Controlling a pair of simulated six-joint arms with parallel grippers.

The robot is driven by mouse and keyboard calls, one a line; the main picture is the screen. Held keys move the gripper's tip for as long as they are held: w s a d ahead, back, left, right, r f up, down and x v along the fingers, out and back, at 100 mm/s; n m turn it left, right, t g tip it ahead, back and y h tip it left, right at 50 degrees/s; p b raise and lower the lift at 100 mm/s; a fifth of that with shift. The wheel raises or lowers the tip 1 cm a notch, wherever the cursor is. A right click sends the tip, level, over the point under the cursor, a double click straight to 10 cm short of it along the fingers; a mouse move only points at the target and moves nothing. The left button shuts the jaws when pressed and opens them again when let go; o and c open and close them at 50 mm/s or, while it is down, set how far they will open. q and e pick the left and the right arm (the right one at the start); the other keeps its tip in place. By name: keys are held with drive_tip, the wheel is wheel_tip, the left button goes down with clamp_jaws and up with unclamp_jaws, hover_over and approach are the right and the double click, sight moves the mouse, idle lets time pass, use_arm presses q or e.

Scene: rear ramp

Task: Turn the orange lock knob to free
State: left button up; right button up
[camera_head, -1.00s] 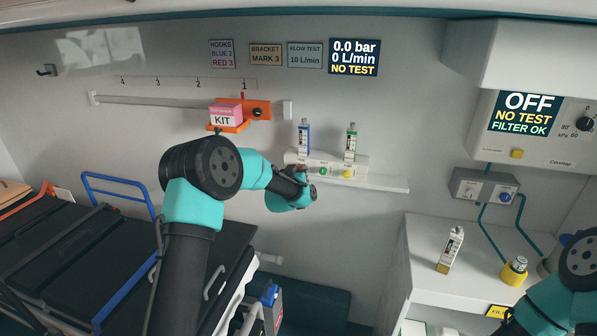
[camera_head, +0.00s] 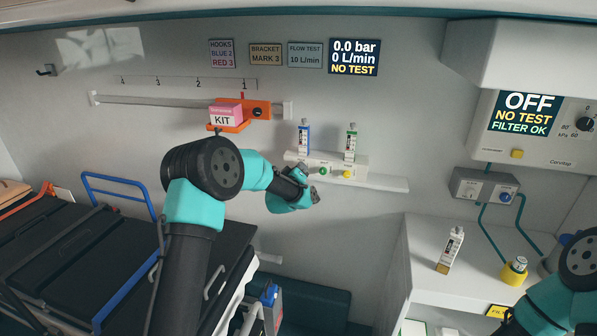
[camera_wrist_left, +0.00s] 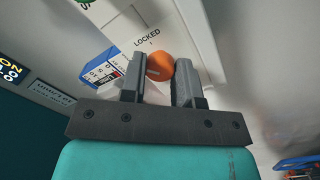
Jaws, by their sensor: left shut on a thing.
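The orange lock knob (camera_wrist_left: 160,66) sits between the two fingers of my left gripper (camera_wrist_left: 161,80) in the left wrist view, and the gripper is shut on it. The word LOCKED (camera_wrist_left: 147,38) is printed on the white panel (camera_wrist_left: 128,22) beside the knob. In the head view my left gripper (camera_head: 309,184) is at the underside of the white outlet unit (camera_head: 352,163) on the wall, below a flowmeter with a blue body (camera_head: 303,138). The knob is hidden there. My right arm shows at the lower right, but its gripper is out of view.
A wall rail (camera_head: 150,100) carries an orange bracket (camera_head: 257,112) with a pink KIT box (camera_head: 226,116). The display (camera_head: 354,57) reads 0.0 bar, NO TEST. A counter (camera_head: 425,245) stands to the right.

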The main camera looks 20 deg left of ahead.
use_arm(q)
drive_tip(key=n, duration=1)
drive_tip(key=shift+y, duration=0.3)
drive_tip(key=o, duration=0.9)
drive_tip(key=s, duration=1.1)
drive_tip(key=s+d, duration=0.1)
drive_tip(key=s, duration=0.5)
drive_tip(key=shift+s+f, duration=0.2)
drive_tip(key=shift+f, duration=0.2)
